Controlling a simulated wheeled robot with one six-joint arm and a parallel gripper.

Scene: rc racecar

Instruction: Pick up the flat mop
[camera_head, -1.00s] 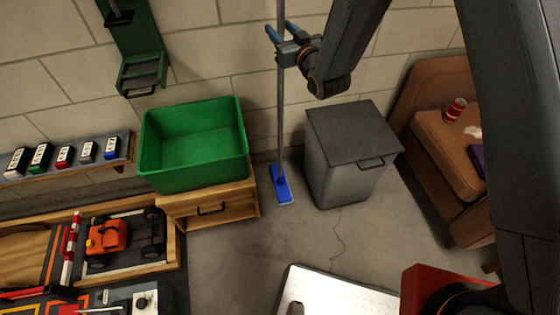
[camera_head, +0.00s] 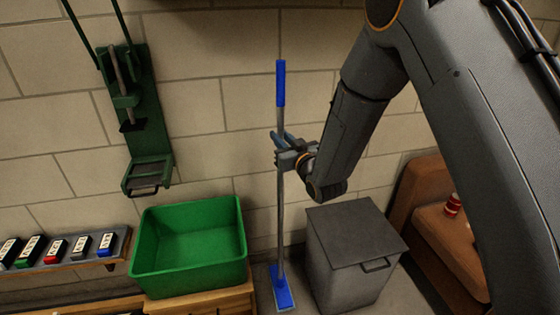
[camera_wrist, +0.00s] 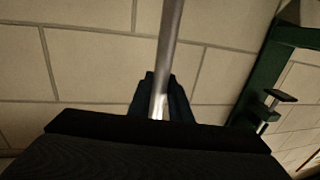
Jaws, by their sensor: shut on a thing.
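The flat mop (camera_head: 280,217) stands upright near the wall in the head view. It has a grey pole, a blue grip at the top and a flat blue head (camera_head: 282,290) low down by the floor. My gripper (camera_head: 280,148) is shut on the pole below the blue grip. In the wrist view the pole (camera_wrist: 170,45) runs down between my dark fingers (camera_wrist: 160,98). I cannot tell whether the mop head touches the floor.
A green bin (camera_head: 188,245) on a wooden cabinet stands left of the mop. A grey lidded bin (camera_head: 350,262) stands close on its right. A green wall bracket (camera_head: 148,120) hangs at upper left. A brown armchair (camera_head: 435,215) is at right.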

